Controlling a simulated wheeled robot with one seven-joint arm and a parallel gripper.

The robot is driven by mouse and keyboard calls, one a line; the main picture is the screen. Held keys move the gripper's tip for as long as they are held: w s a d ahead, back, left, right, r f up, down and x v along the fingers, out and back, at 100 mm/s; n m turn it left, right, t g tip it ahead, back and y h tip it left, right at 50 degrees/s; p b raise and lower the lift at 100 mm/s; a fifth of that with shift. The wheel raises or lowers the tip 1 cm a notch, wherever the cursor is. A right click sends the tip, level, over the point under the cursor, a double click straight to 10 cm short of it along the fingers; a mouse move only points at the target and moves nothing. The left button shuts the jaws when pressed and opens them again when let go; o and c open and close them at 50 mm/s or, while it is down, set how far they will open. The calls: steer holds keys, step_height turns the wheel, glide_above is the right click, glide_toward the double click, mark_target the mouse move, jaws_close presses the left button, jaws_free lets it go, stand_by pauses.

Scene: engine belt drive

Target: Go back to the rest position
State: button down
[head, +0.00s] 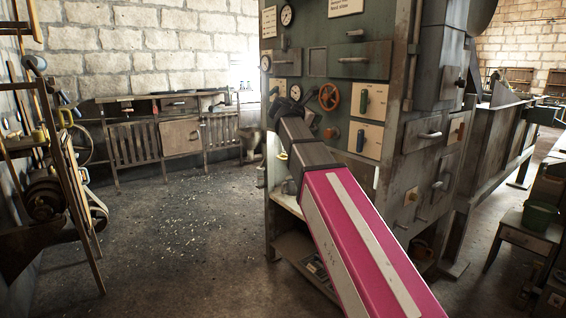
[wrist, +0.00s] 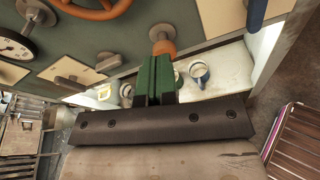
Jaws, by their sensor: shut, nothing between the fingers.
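My gripper (wrist: 156,76) shows in the wrist view, its green fingers together with nothing visible between them. Its tips are close to an orange-brown knob (wrist: 163,46) on the panel; I cannot tell whether they touch it. In the head view my pink and dark arm reaches up to the green-grey machine cabinet (head: 318,30). The fingers cannot be made out there.
An orange handwheel (head: 329,97) and gauges (head: 287,15) are on the cabinet front. A mug (wrist: 198,73) stands on a pale shelf (wrist: 232,72) below the panel. A workbench (head: 180,138) stands along the back wall. The floor at left (head: 180,225) is open.

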steer(key=s+d+f+m+g+y, duration=0.2)
steer(key=s+d+f+m+y, duration=0.15)
steer(key=f, duration=1.15)
steer(key=s+d+f+m+g+y, duration=0.25)
steer(key=f+m, duration=0.25)
steer(key=f, duration=1.1)
steer(key=s+f+m+g+y, duration=0.2)
steer(key=s+f+m, duration=0.5)
steer(key=f, duration=0.5)
steer(key=s+f+m+g+y, duration=0.3)
steer(key=s+f+m, duration=0.3)
steer(key=s+f, duration=0.5)
steer(key=shift+s+f+m+y, duration=0.3)
steer(key=shift+f+m, duration=0.05)
steer(key=shift+f, duration=0.2)
